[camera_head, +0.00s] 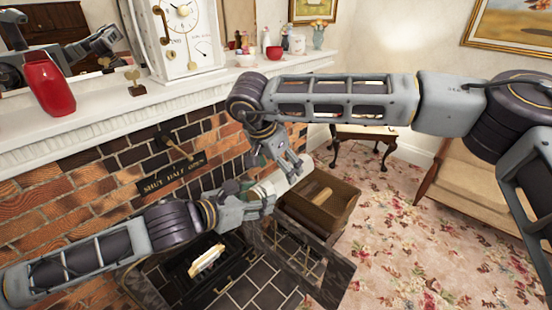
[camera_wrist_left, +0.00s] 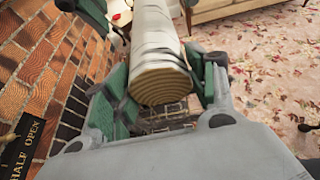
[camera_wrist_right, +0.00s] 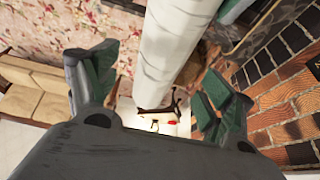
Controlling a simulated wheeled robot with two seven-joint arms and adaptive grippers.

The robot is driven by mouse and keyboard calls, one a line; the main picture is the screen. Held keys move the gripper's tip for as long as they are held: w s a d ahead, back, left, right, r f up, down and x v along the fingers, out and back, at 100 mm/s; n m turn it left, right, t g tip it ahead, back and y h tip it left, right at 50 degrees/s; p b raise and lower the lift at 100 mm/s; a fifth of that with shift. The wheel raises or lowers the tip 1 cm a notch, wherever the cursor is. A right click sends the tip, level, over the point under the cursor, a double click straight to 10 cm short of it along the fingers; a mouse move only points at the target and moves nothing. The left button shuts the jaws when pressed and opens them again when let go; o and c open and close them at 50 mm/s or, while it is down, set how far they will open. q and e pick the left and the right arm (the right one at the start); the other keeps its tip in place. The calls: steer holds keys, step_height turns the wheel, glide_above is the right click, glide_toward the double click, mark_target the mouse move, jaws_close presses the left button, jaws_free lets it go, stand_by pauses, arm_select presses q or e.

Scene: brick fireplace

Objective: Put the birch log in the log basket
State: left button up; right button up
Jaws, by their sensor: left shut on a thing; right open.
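The pale birch log (camera_head: 296,179) is held above the hearth, beside the log basket. My left gripper (camera_head: 262,194) is shut on it; in the left wrist view the log (camera_wrist_left: 158,55) lies between the green finger pads, its cut end towards the camera. My right gripper (camera_head: 290,165) is open by the log's other part. In the right wrist view the log (camera_wrist_right: 172,45) runs between the spread fingers; I cannot tell whether they touch it. The brown log basket (camera_head: 335,213) stands just right of and below the log, with a lighter brown piece inside.
Another light log (camera_head: 207,261) lies in the fireplace opening. The white mantel (camera_head: 100,115) bears a red vase (camera_head: 50,85) and a clock (camera_head: 185,40).

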mark_target(282, 172)
steer(key=shift+x, duration=3)
steer(key=c, duration=1.3)
arm_select(q)
steer(key=o, duration=1.4)
arm_select(e)
steer(key=shift+c, duration=0.5)
arm_select(q)
steer(key=shift+r, duration=0.15)
steer(key=shift+r, duration=4.85)
